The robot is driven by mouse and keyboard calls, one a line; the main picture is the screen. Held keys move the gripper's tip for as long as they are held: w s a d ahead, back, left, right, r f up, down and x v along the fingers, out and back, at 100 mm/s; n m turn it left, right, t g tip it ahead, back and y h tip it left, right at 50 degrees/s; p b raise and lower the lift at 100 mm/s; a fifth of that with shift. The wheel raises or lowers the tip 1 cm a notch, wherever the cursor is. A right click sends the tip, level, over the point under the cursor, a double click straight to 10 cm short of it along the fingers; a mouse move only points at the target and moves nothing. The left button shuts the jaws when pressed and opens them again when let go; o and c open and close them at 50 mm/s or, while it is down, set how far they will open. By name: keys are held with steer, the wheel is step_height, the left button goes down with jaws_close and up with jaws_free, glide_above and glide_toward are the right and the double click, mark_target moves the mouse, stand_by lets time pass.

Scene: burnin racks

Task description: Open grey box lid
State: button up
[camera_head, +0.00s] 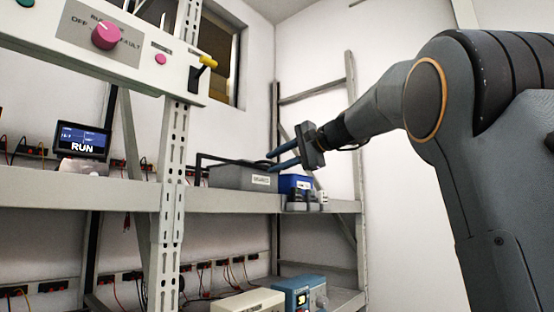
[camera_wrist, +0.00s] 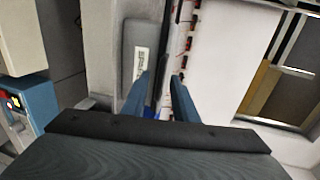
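The grey box (camera_head: 232,178) sits on the middle rack shelf with a white label on its front. A dark bar or frame (camera_head: 232,161) runs along its top; I cannot tell whether this is part of the lid or how far the lid stands open. In the wrist view the grey box (camera_wrist: 130,32) lies ahead, left of the fingers. My gripper (camera_head: 284,157) is at the box's right end, above a blue box (camera_head: 292,183). Its two blue fingers (camera_wrist: 161,86) are apart with nothing visibly held between them. Contact with the lid cannot be told.
The shelf edge (camera_head: 230,204) runs below the boxes, with small dark items (camera_head: 300,200) before the blue box. A rack upright (camera_head: 172,190) stands left. A display (camera_head: 83,140) reads RUN. A control panel (camera_head: 110,45) with a pink knob hangs above. Instruments (camera_head: 297,294) stand below.

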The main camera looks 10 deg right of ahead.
jaws_close()
stand_by(1.4)
